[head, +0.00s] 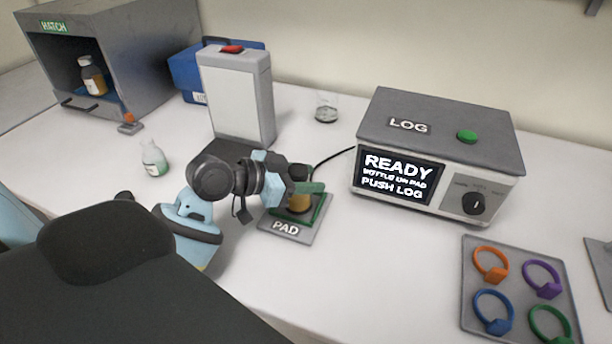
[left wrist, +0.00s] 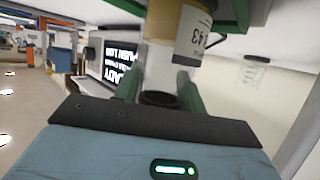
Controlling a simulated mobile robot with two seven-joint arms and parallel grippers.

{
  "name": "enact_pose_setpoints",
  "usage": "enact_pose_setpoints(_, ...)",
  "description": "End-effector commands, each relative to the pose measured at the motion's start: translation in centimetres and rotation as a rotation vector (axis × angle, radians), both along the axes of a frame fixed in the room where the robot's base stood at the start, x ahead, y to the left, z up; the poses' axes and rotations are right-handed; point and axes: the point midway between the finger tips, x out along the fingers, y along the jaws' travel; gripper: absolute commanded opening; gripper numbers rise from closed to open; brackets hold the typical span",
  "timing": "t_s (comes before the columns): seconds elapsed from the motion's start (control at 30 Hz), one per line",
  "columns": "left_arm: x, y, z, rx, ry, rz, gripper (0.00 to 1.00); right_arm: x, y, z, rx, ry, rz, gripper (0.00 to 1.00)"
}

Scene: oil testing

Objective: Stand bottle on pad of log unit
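A bottle with amber liquid (head: 299,203) is upright at the pad (head: 286,228) in front of the log unit (head: 438,145). My left gripper (head: 306,190) has its green fingers on both sides of the bottle and appears shut on it. In the left wrist view the bottle (left wrist: 192,38) shows amber liquid, a white label reading 43 and a dark cap, between the fingers. The bottle's base is partly hidden, so I cannot tell if it touches the pad. The log screen reads "READY, BOTTLE ON PAD, PUSH LOG". My right gripper is not in view.
A grey tray with several coloured rings (head: 518,290) lies at the right. A white upright device (head: 238,95) stands behind my arm. The hatch (head: 110,50) holds another amber bottle (head: 93,75).

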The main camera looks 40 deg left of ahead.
Motion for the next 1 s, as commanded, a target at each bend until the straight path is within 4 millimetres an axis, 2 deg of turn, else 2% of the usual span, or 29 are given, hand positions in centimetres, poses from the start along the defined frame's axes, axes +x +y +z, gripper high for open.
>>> enact_pose_setpoints(0.03, 0.0, 0.0, 0.0, 0.000, 0.000, 0.000, 0.48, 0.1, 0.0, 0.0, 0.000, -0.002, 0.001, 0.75)
enact_pose_setpoints(0.1, 0.0, 0.0, 0.0, -0.001, -0.001, 0.000, 0.56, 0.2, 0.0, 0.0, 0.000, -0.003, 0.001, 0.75)
enact_pose_setpoints(0.47, -0.1, 0.1, 0.4, 0.001, -0.002, 0.001, 0.56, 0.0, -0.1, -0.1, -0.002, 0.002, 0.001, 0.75)
enact_pose_setpoints(0.67, -2.3, 1.4, 1.3, 0.006, 0.000, 0.001, 0.56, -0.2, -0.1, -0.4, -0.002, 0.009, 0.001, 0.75)
enact_pose_setpoints(1.0, -7.6, 4.5, 3.7, 0.004, 0.002, 0.000, 0.56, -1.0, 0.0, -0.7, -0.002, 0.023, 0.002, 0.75)
